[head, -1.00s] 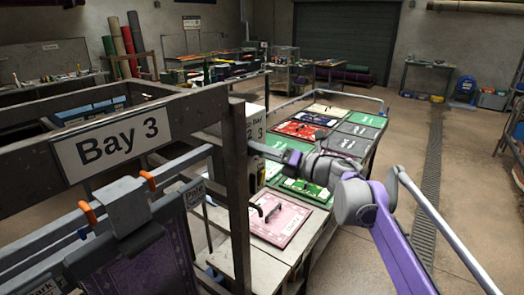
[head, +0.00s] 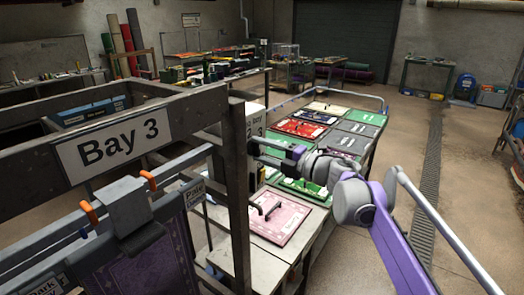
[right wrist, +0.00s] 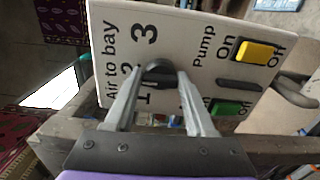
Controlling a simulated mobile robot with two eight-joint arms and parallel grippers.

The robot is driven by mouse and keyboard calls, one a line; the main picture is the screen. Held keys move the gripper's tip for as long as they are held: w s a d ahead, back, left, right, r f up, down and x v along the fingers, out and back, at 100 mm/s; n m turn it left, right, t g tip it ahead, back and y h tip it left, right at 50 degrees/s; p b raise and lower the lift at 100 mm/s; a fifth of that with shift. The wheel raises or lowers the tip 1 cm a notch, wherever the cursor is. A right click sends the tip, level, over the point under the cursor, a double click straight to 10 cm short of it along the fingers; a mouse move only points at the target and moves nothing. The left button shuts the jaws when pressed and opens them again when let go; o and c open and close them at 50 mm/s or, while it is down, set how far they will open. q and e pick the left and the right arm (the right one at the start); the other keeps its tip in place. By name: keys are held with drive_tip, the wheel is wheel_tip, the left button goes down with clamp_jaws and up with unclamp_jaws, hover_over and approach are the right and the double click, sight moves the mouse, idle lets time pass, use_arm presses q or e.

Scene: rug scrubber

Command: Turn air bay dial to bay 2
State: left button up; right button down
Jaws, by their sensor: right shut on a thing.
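The control box (right wrist: 185,50) is white and fills the upper right wrist view, tilted in the picture. It is marked "Air to bay" with 1, 2 and 3 beside a black dial (right wrist: 160,72). My right gripper (right wrist: 160,82) is shut on the dial, a finger on each side. The fingers partly cover the dial and the numbers, so I cannot tell which bay it points to. In the head view the box (head: 257,118) shows beside a rack post, which partly hides it. My right gripper (head: 254,147) reaches it from the right. My left gripper is not in view.
The box also has a yellow pump switch (right wrist: 255,52) and a green switch (right wrist: 228,108). The rack with the "Bay 3" sign (head: 112,143) stands at the near left. A table with several coloured panels, one pink (head: 280,220), lies below my right arm. Floor at right is open.

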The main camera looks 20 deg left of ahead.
drive_tip(key=shift+m, duration=0.3)
drive_tip(key=shift+c, duration=1.2)
unclamp_jaws()
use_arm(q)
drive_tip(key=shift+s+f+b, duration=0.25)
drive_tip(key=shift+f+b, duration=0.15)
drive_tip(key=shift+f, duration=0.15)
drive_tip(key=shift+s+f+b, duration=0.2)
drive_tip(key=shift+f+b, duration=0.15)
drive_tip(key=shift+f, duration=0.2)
use_arm(e)
drive_tip(key=v, duration=1)
drive_tip(key=shift+d, duration=0.4)
drive_tip(key=shift+s+r, duration=0.1)
